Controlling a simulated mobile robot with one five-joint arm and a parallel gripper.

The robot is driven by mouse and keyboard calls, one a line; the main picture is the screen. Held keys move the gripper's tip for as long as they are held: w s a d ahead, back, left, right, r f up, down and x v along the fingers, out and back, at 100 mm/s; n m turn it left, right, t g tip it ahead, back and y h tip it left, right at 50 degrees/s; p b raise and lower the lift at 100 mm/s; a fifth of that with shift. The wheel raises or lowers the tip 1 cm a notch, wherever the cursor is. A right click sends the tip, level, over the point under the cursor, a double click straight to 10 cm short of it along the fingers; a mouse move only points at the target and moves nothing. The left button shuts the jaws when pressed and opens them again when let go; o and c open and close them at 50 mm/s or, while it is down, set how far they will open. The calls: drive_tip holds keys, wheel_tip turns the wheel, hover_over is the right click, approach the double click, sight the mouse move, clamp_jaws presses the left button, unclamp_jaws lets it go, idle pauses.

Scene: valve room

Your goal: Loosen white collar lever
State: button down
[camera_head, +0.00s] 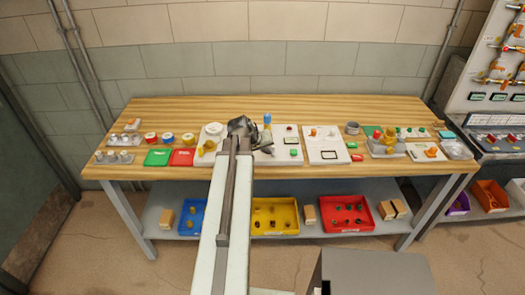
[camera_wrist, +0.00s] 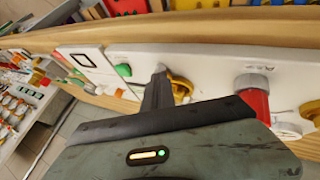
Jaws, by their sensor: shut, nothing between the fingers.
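My gripper (camera_head: 262,148) reaches over the workbench in the head view, above the pale fixture plates near the middle. In the wrist view its dark finger (camera_wrist: 158,90) comes down beside a yellow curved part (camera_wrist: 180,86) on a white plate; whether they touch cannot be told. The gripper is shut and holds nothing. A red upright part with a grey cap (camera_wrist: 253,88) stands to the right, and a white round collar-like part (camera_wrist: 287,130) is by it, partly hidden by my gripper body. I cannot tell which part is the white collar lever.
The workbench (camera_head: 330,108) carries several fixtures. A white plate (camera_head: 326,156) lies right of my gripper; a green tray (camera_head: 158,157) and a red tray (camera_head: 181,157) lie left. A yellow bin (camera_head: 275,228) and a red bin (camera_head: 346,226) stand on the lower shelf.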

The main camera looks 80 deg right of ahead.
drive_tip(key=shift+s+d, duration=0.1)
drive_tip(key=shift+s, duration=0.35)
drive_tip(key=shift+s+r, duration=0.1)
drive_tip(key=shift+s, duration=0.15)
drive_tip(key=shift+r, duration=0.1)
